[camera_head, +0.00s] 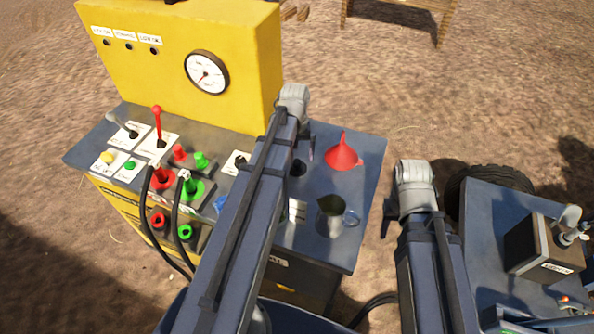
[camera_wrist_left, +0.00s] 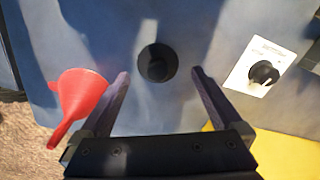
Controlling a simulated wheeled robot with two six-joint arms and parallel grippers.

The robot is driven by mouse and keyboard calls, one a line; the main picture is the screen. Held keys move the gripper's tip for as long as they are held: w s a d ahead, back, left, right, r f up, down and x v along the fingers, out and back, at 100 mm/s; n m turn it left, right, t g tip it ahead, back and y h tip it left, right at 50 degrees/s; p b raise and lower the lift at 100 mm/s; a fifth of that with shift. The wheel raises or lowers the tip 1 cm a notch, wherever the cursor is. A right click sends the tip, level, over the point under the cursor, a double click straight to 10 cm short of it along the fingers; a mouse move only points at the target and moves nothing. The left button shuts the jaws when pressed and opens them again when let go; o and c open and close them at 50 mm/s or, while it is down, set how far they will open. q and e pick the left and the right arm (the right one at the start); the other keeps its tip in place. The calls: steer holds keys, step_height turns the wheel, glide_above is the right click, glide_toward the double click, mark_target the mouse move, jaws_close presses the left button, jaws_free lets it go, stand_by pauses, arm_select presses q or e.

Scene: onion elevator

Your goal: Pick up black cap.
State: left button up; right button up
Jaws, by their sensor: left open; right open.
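The black cap (camera_wrist_left: 156,64) is a dark round knob on the blue-grey panel top in the left wrist view. In the head view it shows as a dark spot (camera_head: 298,168), partly hidden by my left arm. My left gripper (camera_wrist_left: 160,75) is open above it, with one finger on each side of the cap in that view and neither seen to touch it. In the head view the left gripper (camera_head: 305,150) is mostly behind its wrist. My right gripper (camera_head: 388,213) is open and empty, beyond the panel's right edge, partly hidden by its wrist.
A red funnel (camera_head: 343,157) lies right of the cap, close to a left finger in the wrist view (camera_wrist_left: 80,95). A metal jug (camera_head: 331,216) stands nearer me. A labelled knob (camera_wrist_left: 264,74) is on the other side. The yellow gauge box (camera_head: 180,62) rises behind.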

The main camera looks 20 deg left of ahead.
mark_target(297, 162)
arm_select(q)
steer(key=shift+w+d+f+b, duration=0.1)
steer(key=shift+w+f+b, duration=0.05)
steer(key=shift+f+b, duration=1.2)
steer(key=shift+w+f+b, duration=0.1)
steer(key=shift+f+b, duration=1.2)
steer(key=shift+b, duration=0.05)
steer(key=shift+r, duration=0.1)
steer(key=shift+c, duration=0.2)
steer(key=c, duration=1.1)
steer(key=shift+r, duration=0.1)
steer(key=shift+c, duration=0.2)
step_height(297, 162, up, 10)
steer(key=p, duration=1)
steer(key=shift+s, duration=0.1)
